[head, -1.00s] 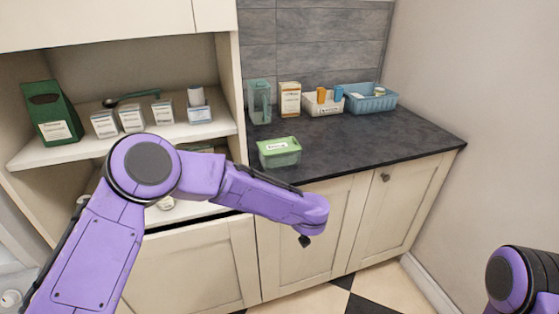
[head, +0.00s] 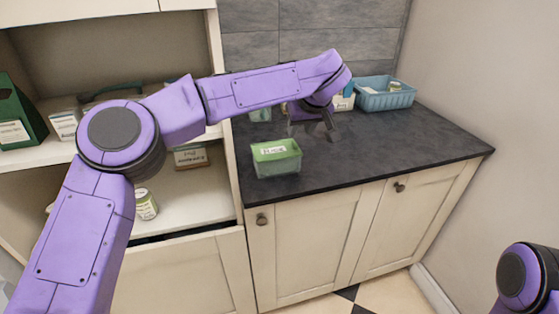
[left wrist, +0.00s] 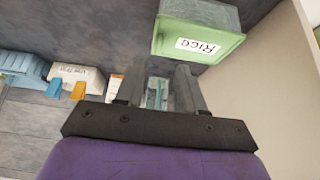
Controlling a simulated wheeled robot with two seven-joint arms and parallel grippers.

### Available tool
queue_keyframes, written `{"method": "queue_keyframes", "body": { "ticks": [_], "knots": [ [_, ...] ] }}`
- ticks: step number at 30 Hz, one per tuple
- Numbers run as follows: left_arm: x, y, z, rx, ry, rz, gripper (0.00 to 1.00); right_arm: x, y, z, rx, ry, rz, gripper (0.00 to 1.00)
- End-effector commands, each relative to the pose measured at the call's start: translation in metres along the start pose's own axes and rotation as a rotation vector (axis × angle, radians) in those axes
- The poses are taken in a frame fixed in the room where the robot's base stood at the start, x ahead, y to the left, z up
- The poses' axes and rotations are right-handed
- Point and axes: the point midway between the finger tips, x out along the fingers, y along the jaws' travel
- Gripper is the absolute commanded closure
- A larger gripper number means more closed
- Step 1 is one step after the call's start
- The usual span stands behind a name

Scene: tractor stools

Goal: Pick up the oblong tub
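The oblong tub (head: 276,158) is a clear tub with a green lid and a white label, standing on the dark countertop near its front left. In the left wrist view the tub (left wrist: 200,35), labelled "Rice", is at the top, beyond the fingertips and right of centre. My left gripper (head: 320,132) is over the countertop, to the right of the tub and apart from it. Its fingers (left wrist: 158,68) are spread with nothing held between them. My right gripper is out of view; only part of that arm shows at lower right.
A blue basket (head: 386,94) stands at the back right of the countertop (head: 400,145). A white box, partly hidden by my left arm, is beside it. A teal jug (left wrist: 157,93) shows between the fingers in the left wrist view. The countertop's right part is clear.

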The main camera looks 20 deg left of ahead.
Motion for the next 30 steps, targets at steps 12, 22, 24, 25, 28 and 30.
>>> {"method": "queue_keyframes", "body": {
  "ticks": [12, 22, 24, 25, 28, 30],
  "knots": [
    [0.061, 0.004, 0.002, -0.002, 0.001, -0.001, 0.62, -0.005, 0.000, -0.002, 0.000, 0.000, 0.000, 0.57],
    [0.064, 0.006, 0.002, 0.001, 0.003, 0.000, 0.88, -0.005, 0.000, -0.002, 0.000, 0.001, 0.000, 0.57],
    [0.064, 0.006, 0.002, 0.001, 0.003, 0.000, 1.00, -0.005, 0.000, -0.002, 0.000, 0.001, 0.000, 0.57],
    [0.064, 0.006, 0.002, 0.001, 0.003, 0.000, 1.00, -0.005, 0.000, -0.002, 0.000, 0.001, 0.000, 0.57],
    [0.064, 0.006, 0.002, 0.001, 0.003, 0.000, 1.00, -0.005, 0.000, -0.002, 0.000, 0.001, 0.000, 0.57],
    [0.064, 0.006, 0.002, 0.001, 0.003, 0.000, 1.00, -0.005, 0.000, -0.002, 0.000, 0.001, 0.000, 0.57]
  ]
}}
